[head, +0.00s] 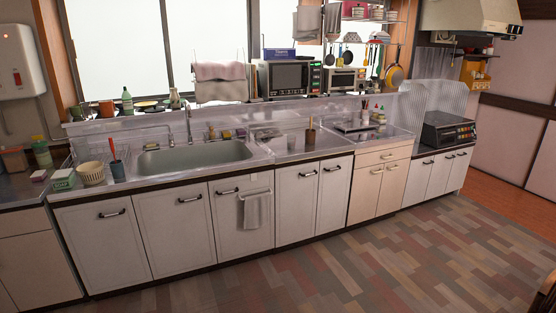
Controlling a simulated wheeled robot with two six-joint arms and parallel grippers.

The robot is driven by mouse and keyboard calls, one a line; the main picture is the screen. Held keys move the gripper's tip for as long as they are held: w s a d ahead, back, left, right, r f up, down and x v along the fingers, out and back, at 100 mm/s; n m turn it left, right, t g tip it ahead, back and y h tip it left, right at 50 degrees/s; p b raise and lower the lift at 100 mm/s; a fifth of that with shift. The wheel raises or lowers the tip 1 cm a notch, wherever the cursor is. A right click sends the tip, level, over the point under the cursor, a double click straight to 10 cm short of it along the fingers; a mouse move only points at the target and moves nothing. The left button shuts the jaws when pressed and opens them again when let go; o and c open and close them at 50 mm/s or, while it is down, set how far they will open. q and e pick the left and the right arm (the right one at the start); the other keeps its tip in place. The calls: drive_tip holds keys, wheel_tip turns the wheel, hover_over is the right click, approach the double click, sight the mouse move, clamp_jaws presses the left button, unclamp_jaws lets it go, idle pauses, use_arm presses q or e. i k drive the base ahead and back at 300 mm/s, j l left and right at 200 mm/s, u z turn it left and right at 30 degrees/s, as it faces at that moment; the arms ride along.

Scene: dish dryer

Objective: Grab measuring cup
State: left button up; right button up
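I cannot pick out a measuring cup for certain in the head view. A small, pale, see-through item (291,141) stands on the counter right of the sink, but it is too small and faint to identify. Neither my left nor my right gripper is in view.
A steel sink (195,155) is set in the long counter, with a cream basket (92,173) to its left. A towel (258,210) hangs on a cabinet door. The floor (350,260) in front is clear.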

sight(291, 138)
drive_tip(key=i, duration=3.6)
